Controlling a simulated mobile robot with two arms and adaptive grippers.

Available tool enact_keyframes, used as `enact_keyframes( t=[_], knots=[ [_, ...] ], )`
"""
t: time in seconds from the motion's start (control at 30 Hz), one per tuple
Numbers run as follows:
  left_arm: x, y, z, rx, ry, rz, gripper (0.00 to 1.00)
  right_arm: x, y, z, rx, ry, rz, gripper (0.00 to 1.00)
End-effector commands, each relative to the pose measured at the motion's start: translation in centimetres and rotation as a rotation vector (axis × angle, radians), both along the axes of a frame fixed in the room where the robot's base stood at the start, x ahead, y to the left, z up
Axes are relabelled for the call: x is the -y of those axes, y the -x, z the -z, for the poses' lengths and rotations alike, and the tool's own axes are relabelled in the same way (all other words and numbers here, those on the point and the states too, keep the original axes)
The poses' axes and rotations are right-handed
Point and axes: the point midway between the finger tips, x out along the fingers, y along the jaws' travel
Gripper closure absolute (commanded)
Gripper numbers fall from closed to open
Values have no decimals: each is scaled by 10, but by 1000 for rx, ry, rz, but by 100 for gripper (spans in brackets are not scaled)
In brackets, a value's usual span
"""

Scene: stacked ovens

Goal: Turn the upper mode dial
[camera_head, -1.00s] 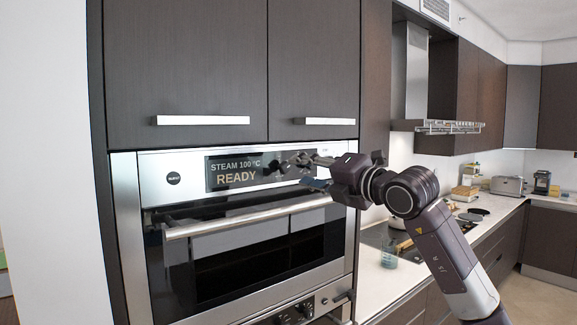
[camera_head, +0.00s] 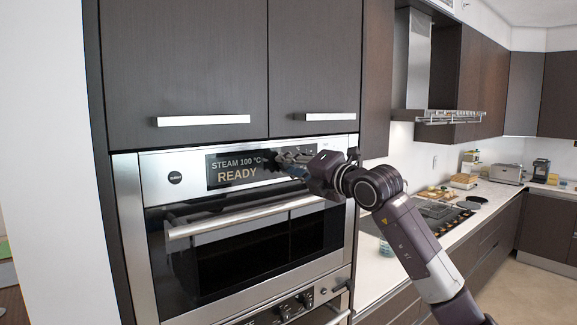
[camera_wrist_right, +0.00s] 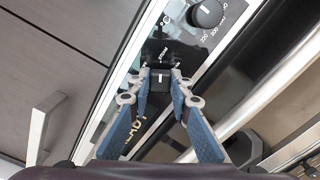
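The upper oven (camera_head: 190,163) has a steel front panel with a dark display (camera_head: 236,169) reading "STEAM 100 °C READY". In the right wrist view, the black mode dial (camera_wrist_right: 160,79) sits between my right fingertips, near a "STEAM" label, with a pale mark on its face. My right gripper (camera_wrist_right: 161,77) is open, one blue-padded finger on each side of the dial; I cannot tell whether either pad touches it. In the head view, my right gripper (camera_head: 280,163) is at the panel, right of the display text, and largely hides the dial. My left gripper is not in view.
A second black dial (camera_wrist_right: 207,12) with temperature numbers stands close to the mode dial. A long oven handle (camera_head: 240,217) projects below the panel. Cabinet handles (camera_head: 202,121) project above. The lower oven's dials (camera_head: 285,311) show at the bottom. A counter with a hob (camera_head: 436,212) lies right.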

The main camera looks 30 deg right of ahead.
Motion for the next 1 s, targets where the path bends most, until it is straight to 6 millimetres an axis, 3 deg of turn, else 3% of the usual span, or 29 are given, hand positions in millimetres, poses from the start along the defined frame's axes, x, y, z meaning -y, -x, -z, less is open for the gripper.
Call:
enact_keyframes(
  t=[0.47, 1.0],
  knots=[
    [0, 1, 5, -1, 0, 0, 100, 0, 0, 2, 2, 54, 0, 100],
    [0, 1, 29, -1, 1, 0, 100, 0, 0, 3, 36, 489, 0, 100]
  ],
)
